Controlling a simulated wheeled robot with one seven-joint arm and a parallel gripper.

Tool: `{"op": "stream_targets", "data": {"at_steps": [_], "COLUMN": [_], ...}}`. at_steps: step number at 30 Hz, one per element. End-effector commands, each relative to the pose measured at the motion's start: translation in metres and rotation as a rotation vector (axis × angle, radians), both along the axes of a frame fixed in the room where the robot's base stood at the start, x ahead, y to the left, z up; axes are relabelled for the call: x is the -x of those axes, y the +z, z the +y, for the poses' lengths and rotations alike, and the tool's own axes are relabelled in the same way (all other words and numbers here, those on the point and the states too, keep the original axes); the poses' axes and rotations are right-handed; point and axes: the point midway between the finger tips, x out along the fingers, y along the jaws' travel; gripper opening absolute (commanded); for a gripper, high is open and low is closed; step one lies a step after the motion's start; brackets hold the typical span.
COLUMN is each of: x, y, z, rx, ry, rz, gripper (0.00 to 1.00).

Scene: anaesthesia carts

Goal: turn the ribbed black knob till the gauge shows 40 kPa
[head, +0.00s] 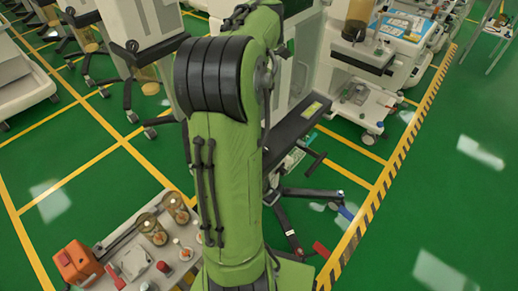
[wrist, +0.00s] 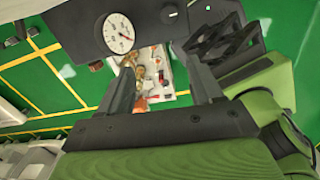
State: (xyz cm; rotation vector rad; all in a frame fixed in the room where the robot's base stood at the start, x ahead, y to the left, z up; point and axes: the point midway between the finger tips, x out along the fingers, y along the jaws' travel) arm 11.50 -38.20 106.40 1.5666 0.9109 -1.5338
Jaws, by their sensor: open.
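A round white gauge (wrist: 118,33) sits on a dark panel (wrist: 75,20) at the top of the wrist view. Its needle shows, but its scale is too small to read. The black knob is outside the fingers, left of the left one. In the head view my arm covers the middle, and neither gauge nor knob can be made out.
A pale tray (head: 130,240) with an orange box (head: 77,262) and jars stands at lower left. Carts with castered legs stand behind. Green floor (head: 450,200) is clear at right.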

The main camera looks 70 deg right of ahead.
Motion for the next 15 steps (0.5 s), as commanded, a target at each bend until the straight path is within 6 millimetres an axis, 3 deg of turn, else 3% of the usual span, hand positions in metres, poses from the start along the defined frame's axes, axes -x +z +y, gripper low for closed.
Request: {"op": "stream_targets", "data": {"at_steps": [1, 3, 8, 15], "x": [0.016, 0.026, 0.026, 0.026], "y": [-0.012, -0.016, -0.037, -0.098], "z": [-0.011, -0.016, -0.015, -0.015], "rx": [-0.008, -0.015, -0.019, -0.019], "ry": [0.034, 0.069, 0.081, 0.079], "rz": [0.018, 0.031, 0.031, 0.031], "gripper": [0.65, 0.65, 0.65, 0.65]}}
